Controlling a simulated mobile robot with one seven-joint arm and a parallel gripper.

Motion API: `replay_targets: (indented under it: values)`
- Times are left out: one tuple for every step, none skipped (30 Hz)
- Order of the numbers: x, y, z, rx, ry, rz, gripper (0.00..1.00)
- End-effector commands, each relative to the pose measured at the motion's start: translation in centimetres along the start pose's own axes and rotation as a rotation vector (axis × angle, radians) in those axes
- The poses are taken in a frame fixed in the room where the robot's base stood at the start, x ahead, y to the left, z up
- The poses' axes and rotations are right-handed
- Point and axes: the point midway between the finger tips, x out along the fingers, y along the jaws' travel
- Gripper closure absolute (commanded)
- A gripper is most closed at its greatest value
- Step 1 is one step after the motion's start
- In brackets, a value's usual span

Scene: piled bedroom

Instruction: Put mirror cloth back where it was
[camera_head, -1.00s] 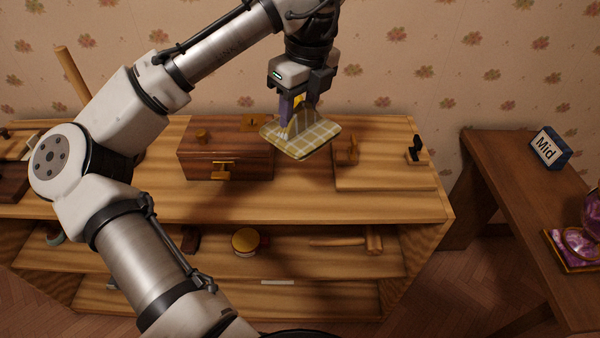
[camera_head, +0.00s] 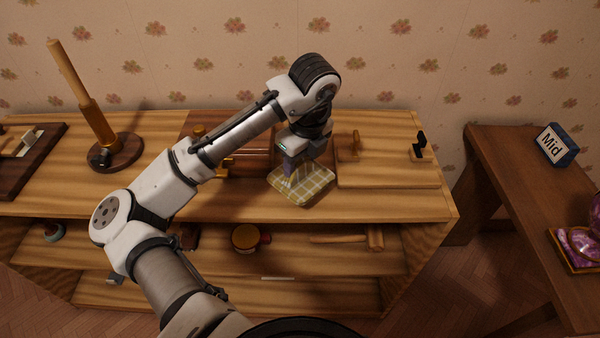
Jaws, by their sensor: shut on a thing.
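The mirror cloth (camera_head: 306,188) is a yellow-green checked, folded square. It is at the top of the wooden shelf unit, in front of and to the right of the wooden box. My gripper (camera_head: 291,170) is above it, pointing down and shut on the cloth's raised middle. The cloth is low over the shelf top; I cannot tell whether it touches the surface. My arm hides part of the wooden box (camera_head: 248,163) and the fingertips are partly covered by the gripper body.
A pale wooden board (camera_head: 388,175) with small upright pieces lies just right of the cloth. A wooden post on a round base (camera_head: 115,152) stands at left. A "Mid" sign (camera_head: 555,145) stands on the right table.

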Motion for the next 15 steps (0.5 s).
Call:
replay_targets:
  values:
    - [0.3,0.0,-0.1,0.0,0.0,0.0,0.88]
    - [0.4,0.0,-0.1,0.0,0.0,0.0,0.88]
    - [0.7,0.0,-0.2,0.001,0.001,0.0,0.88]
    - [1.0,0.0,-0.2,0.001,0.002,0.0,0.88]
    - [1.3,0.0,-0.3,0.001,0.002,0.0,0.88]
    - [1.8,0.0,-0.3,0.0,0.001,0.001,0.88]
    - [2.2,0.0,-0.4,0.0,0.001,0.001,0.88]
    - [2.7,0.0,-0.5,0.0,0.002,0.002,0.88]
    - [3.2,0.1,-0.5,0.0,0.001,0.002,0.88]
    - [3.6,0.0,-0.6,0.0,0.001,0.001,0.88]
    - [3.9,0.0,-0.6,0.0,0.001,0.001,0.88]
    - [4.1,0.0,-0.7,0.0,0.0,0.0,0.88]
    - [4.1,0.0,-0.7,0.001,-0.001,0.0,0.88]
    - [4.1,0.0,-0.6,0.001,-0.001,0.0,0.88]
    - [4.1,0.0,-0.6,0.001,-0.001,0.0,0.88]
